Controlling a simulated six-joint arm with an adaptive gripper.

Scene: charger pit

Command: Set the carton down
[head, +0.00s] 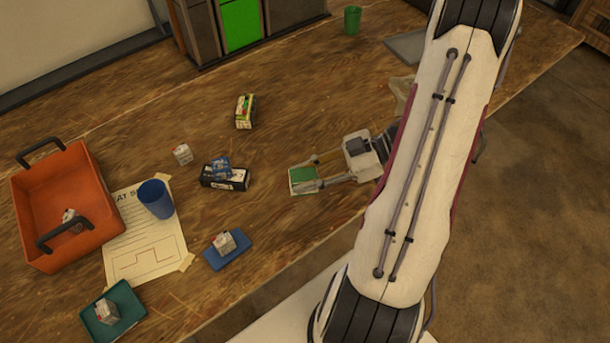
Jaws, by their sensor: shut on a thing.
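My gripper (305,173) is near the middle of the table, its fingers pointing left.
An orange crate (30,212), a blue cup (156,199), a blue tray (212,258) and a teal tray (133,315) are left. A black box (238,181) and green-yellow box (245,111) are nearer. Bare table (285,225) lies before the gripper.

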